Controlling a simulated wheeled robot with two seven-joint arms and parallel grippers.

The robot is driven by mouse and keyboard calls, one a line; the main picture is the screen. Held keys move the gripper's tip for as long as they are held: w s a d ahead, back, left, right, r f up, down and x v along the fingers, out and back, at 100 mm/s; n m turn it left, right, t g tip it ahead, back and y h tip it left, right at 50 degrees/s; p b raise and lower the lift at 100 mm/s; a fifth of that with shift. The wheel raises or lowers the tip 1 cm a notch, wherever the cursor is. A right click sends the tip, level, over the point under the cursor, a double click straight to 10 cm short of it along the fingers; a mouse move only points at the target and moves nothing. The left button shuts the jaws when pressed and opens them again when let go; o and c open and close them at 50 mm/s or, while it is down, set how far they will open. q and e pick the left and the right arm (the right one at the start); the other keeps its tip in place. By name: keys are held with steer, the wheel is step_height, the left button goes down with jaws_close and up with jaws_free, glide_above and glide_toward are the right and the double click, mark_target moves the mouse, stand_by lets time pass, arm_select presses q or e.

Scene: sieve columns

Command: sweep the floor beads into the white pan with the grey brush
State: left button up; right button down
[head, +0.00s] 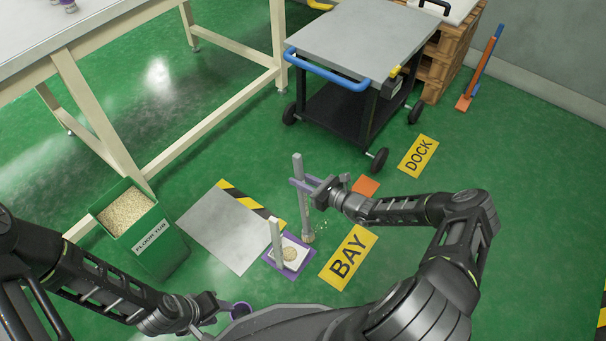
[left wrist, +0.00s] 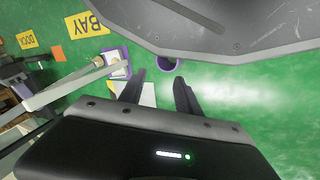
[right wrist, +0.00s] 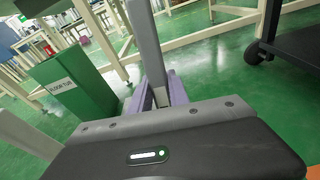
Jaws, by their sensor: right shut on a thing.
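The grey brush (head: 300,190) stands upright with its foot near the floor, beside the pan. My right gripper (head: 305,185) is shut on its tall handle, which also rises between the jaws in the right wrist view (right wrist: 146,45). The white pan (head: 301,249) has a purple edge and an upright grey handle; a tan heap of beads (head: 289,254) lies in it. The pan also shows in the left wrist view (left wrist: 119,71). A few pale specks lie near the brush foot, too small to tell clearly. My left gripper (left wrist: 160,95) is open and empty, away from the pan.
A green floor tub (head: 150,250) full of beads stands left of a grey floor plate (head: 225,230). A purple cup (head: 240,309) is near my left gripper. BAY (head: 348,257) and DOCK (head: 418,156) signs lie flat. A cart (head: 360,45) stands behind.

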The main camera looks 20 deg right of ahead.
mark_target(299, 163)
arm_select(q)
steer(key=shift+s, duration=0.1)
arm_select(e)
step_height(299, 163, up, 7)
steer(key=p, duration=0.6)
arm_select(q)
step_height(299, 163, up, 8)
steer(key=s+d+p, duration=0.1)
steer(key=s, duration=0.1)
steer(key=shift+s+d+f+g, duration=0.2)
steer(key=shift+s+d+g, duration=0.05)
steer(key=shift+d+g, duration=0.05)
arm_select(e)
steer(key=shift+r, duration=0.5)
